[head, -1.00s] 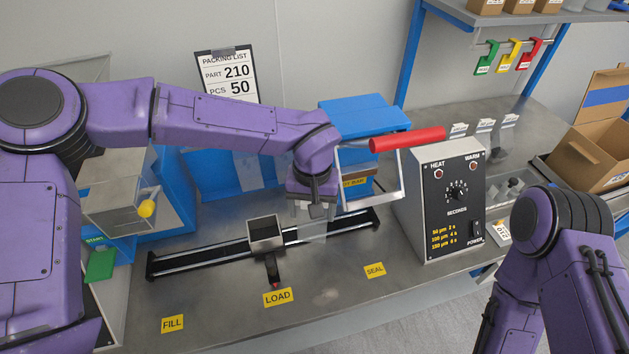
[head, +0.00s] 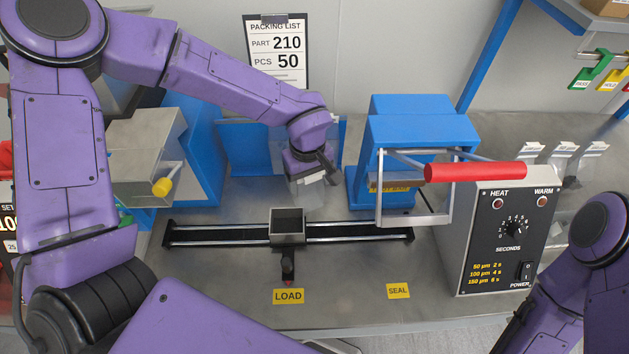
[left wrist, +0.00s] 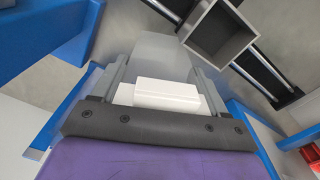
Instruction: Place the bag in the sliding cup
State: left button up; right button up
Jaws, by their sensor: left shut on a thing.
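The sliding cup (head: 287,240) is a small grey open-topped box on twin rails, above the LOAD label. In the left wrist view the cup (left wrist: 217,36) is at upper right and looks empty. My left gripper (head: 316,183) is behind the rails and a little right of the cup, above the table. It is shut on the bag (left wrist: 160,55), a grey translucent sheet that sticks out past the pale finger pads in the left wrist view. My right gripper is out of frame.
A blue sealer (head: 420,138) with a red handle (head: 475,171) stands right of my left gripper, its frame close to the rails (head: 365,232). The timer box (head: 500,240) is further right.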

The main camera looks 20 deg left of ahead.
pick_arm(q)
jog(key=w+f, duration=0.2)
jog(key=f, duration=0.1)
jog(key=shift+w, duration=0.15)
jog(key=o, duration=1)
jog(key=shift+w, duration=0.15)
jog(key=o, duration=0.4)
jog(key=shift+r, duration=0.1)
jog(key=shift+s+r, duration=0.15)
jog(key=shift+s, duration=0.35)
jog(key=shift+w, duration=0.15)
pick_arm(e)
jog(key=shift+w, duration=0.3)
